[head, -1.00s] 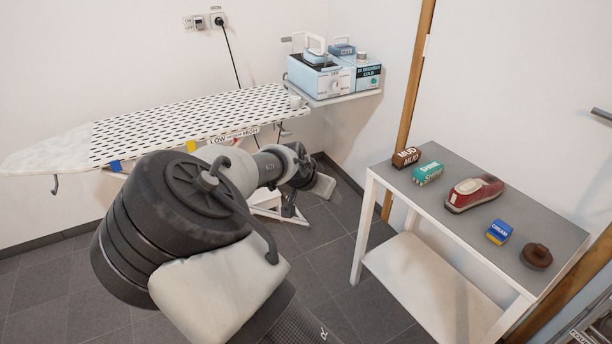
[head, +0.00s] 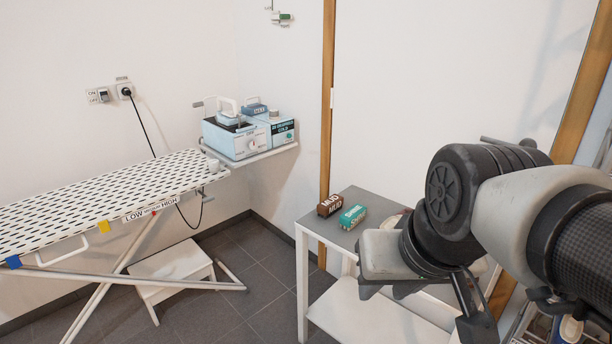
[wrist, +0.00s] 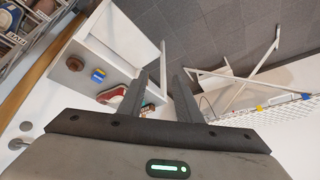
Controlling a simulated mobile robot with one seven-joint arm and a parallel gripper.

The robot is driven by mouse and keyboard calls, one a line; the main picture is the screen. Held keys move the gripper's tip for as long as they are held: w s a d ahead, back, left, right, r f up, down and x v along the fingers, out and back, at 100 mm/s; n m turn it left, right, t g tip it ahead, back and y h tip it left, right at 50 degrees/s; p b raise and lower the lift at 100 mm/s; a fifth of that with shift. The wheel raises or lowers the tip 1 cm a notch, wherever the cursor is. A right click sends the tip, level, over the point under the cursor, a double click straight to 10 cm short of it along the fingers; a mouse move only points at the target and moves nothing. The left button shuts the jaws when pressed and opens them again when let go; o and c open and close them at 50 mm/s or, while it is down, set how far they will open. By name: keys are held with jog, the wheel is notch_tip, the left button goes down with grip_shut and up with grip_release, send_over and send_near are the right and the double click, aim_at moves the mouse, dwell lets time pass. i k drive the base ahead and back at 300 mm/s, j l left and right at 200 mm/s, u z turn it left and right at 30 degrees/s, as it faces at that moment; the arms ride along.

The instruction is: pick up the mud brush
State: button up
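The mud brush (head: 329,205) is a brown block with white MUD lettering. It lies at the far left corner of the grey-topped side table (head: 318,228) in the head view, beside the teal SHINE brush (head: 352,217). My gripper (wrist: 160,74) shows in the wrist view with its two dark fingers apart and nothing between them. It is apart from the mud brush. In the wrist view the brushes are small and partly hidden behind the left finger, so I cannot pick out the mud brush there.
A red shoe (wrist: 112,96), a blue and yellow cream box (wrist: 98,76) and a round brown thing (wrist: 75,63) also stand on the table. My arm hides that part in the head view. An ironing board (head: 110,200) stands at the left, and a wooden post (head: 328,130) rises behind the table.

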aim_at(329, 207)
jog(key=i+j+z, duration=0.35)
jog(key=i+j, duration=0.15)
jog(key=i+j+z, duration=0.15)
jog(key=j, duration=0.2)
jog(key=i+j+z, duration=0.35)
jog(key=j, duration=0.35)
jog(key=i+j+z, duration=0.2)
jog(key=j, duration=0.2)
